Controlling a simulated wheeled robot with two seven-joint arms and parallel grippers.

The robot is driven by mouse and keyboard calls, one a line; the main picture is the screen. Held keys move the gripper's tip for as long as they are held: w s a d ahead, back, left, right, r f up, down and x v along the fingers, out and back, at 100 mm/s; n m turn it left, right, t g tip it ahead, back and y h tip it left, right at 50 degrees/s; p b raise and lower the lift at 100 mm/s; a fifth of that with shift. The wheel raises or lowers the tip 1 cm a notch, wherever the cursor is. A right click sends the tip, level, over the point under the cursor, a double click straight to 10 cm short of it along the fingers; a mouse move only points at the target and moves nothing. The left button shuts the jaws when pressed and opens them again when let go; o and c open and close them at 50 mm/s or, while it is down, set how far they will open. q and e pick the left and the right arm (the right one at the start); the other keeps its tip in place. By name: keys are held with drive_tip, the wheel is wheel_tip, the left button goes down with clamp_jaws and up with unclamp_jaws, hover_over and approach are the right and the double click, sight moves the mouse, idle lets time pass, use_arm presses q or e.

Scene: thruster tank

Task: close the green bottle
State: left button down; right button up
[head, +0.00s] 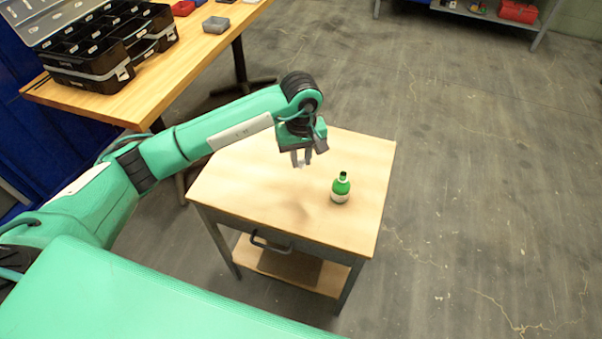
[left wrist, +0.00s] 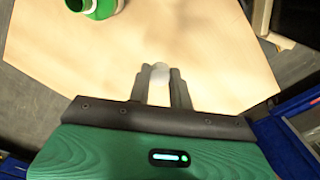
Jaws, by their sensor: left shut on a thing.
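The green bottle (head: 341,188) stands upright on the small wooden table, with a pale label and a dark open-looking neck. Part of it shows at the top left of the left wrist view (left wrist: 97,8). My left gripper (head: 301,163) is above the table, to the left of the bottle and apart from it. In the left wrist view its fingers (left wrist: 162,88) are shut on a small whitish cap (left wrist: 160,72). The fingers hide part of the cap. My right gripper is not in view.
A workbench (head: 190,50) at the upper left holds a black organizer case (head: 95,75) and small boxes. A shelf with a red box (head: 518,12) is at the far right.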

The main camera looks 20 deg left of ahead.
sight(300, 161)
use_arm(q)
wheel_tip(300, 161, up, 11)
drive_tip(key=shift+b, duration=0.4)
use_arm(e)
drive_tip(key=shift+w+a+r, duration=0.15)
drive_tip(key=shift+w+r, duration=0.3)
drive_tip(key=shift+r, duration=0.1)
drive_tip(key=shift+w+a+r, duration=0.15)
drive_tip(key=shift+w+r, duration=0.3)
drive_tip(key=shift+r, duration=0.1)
